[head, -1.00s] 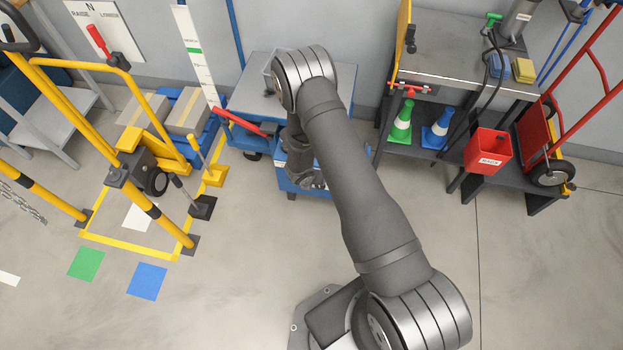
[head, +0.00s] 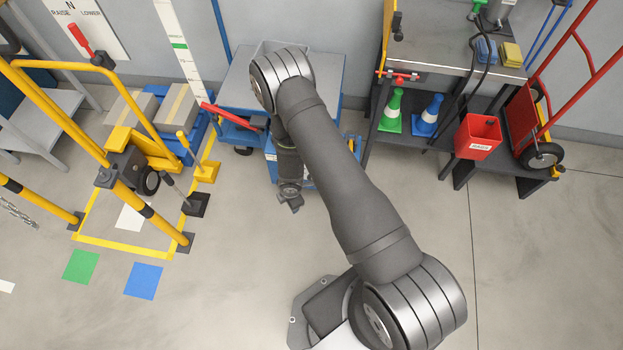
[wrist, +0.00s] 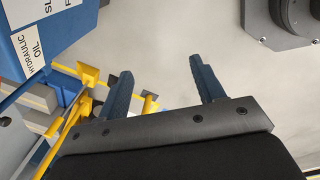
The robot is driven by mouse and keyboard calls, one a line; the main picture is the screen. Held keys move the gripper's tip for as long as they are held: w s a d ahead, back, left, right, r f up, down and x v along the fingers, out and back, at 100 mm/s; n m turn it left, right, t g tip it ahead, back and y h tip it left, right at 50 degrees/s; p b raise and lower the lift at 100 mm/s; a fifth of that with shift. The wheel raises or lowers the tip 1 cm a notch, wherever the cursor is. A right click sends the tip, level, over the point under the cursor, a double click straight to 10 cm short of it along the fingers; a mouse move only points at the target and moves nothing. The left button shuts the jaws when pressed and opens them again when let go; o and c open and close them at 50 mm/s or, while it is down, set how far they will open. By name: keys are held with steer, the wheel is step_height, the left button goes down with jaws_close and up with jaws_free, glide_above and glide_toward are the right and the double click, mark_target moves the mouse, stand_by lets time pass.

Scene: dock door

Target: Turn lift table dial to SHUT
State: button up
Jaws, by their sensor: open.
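No dial marked SHUT can be made out. A blue box (wrist: 40,35) at the upper left of the wrist view carries a HYDRAULIC OIL label and a second, cut-off label starting "SL". In the head view, this blue box (head: 271,168) is mostly hidden behind my arm. A black housing with a round black part (head: 149,181) sits on the yellow frame; I cannot tell whether it is a dial. My gripper (wrist: 162,78) is open and empty, its two blue fingers apart over the floor, with the blue box to their left.
A red lever (head: 232,117) juts out beside the blue cart (head: 235,85). A dark bench (head: 455,70) and red bin (head: 478,136) stand right. The front floor is mostly clear.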

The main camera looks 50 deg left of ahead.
steer(key=w+d+m+t+y, duration=0.1)
steer(key=w+m+t+y, duration=0.15)
steer(key=m, duration=1.05)
steer(key=w+m+t+y, duration=0.2)
steer(key=w+m+t, duration=0.2)
steer(key=m, duration=0.9)
steer(key=x, duration=1.7)
steer(key=shift+w, duration=0.1)
steer(key=c, duration=1)
steer(key=shift+o, duration=0.3)
